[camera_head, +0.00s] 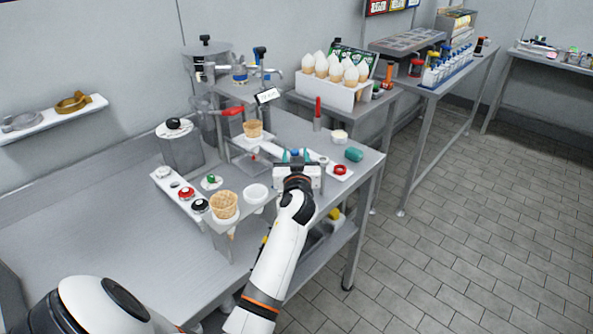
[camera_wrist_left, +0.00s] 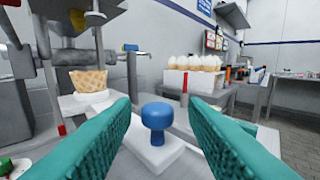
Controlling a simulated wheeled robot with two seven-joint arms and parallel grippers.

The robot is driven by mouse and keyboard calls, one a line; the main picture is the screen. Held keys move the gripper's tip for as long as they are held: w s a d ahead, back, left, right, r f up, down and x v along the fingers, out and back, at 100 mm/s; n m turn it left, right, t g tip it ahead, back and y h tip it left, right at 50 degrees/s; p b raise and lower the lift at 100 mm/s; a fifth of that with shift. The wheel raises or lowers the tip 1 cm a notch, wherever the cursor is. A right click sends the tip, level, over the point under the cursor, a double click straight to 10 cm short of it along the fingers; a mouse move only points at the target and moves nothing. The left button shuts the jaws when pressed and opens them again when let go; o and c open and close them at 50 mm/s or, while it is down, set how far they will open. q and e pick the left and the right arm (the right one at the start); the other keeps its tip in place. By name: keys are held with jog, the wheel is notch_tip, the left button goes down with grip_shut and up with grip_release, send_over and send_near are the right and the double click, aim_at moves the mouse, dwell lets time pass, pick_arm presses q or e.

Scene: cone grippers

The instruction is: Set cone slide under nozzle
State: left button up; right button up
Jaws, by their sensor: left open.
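A white slide (camera_wrist_left: 155,154) with a blue knob (camera_wrist_left: 157,117) lies ahead of my left gripper in the left wrist view. The knob also shows at the gripper in the head view (camera_head: 295,153). My left gripper (camera_head: 295,162) is open, its teal fingers on either side of the knob, with gaps visible. A waffle cone (camera_head: 253,129) stands upright in a white holder by the dispensing machine; it also shows in the left wrist view (camera_wrist_left: 88,80). A metal nozzle part (camera_wrist_left: 95,18) is above the cone. I cannot tell whether they line up. My right gripper is not in view.
Another waffle cone (camera_head: 225,205) stands at the table's front beside a white cup (camera_head: 256,194). A rack of white-topped cones (camera_head: 332,88) is behind. A red ring (camera_head: 340,170) and a teal cylinder (camera_head: 354,154) lie to the right of my left gripper.

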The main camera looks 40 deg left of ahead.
pick_arm(q)
jog(key=b+v, duration=0.1)
jog(key=v, duration=0.9)
